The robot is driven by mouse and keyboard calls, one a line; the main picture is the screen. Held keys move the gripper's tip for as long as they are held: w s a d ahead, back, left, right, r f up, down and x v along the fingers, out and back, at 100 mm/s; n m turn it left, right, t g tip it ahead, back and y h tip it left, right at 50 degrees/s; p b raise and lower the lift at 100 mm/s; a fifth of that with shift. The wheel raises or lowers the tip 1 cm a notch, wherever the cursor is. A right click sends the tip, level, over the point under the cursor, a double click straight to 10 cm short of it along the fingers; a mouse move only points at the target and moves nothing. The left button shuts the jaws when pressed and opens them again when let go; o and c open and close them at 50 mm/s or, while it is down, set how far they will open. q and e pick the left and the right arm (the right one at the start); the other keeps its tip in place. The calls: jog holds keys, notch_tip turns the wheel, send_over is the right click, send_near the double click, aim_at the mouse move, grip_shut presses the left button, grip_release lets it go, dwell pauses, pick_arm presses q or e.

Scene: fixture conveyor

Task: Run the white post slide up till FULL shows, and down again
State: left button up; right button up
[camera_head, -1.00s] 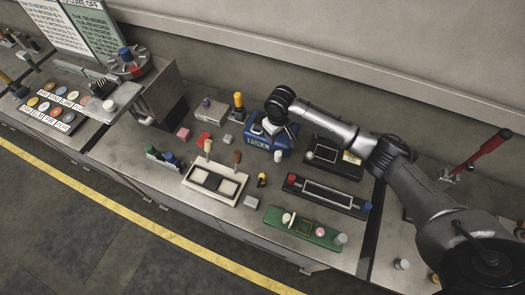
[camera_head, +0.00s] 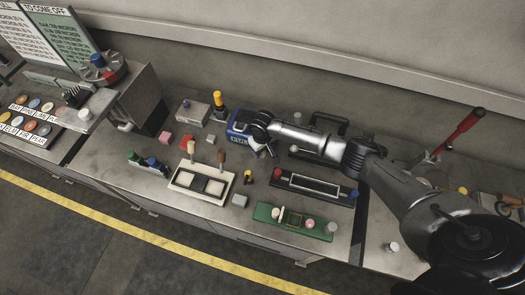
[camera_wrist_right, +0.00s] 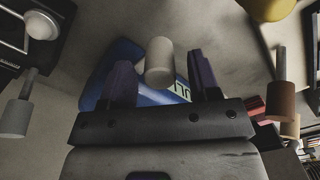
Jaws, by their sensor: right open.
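The blue unit (camera_head: 237,129) stands towards the back of the bench, partly hidden by my right arm. In the right wrist view its blue body (camera_wrist_right: 143,93) shows with part of its lettering. The white post (camera_wrist_right: 159,61) stands out from it as a short pale cylinder. My right gripper (camera_wrist_right: 163,82) is open, with its two dark purple fingers on either side of the post and gaps visible on both sides. In the head view the right gripper (camera_head: 264,151) is over the front right of the blue unit. My left gripper is not in view.
A yellow-topped post (camera_head: 218,101) stands left of the blue unit. In front are a cream two-lever panel (camera_head: 178,183), a black frame with red and blue ends (camera_head: 313,188) and a green panel (camera_head: 292,220). A red lever (camera_head: 465,130) rises at the right.

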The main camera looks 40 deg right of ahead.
jog(key=shift+f, duration=0.8)
jog(key=shift+c, duration=0.2)
grip_shut()
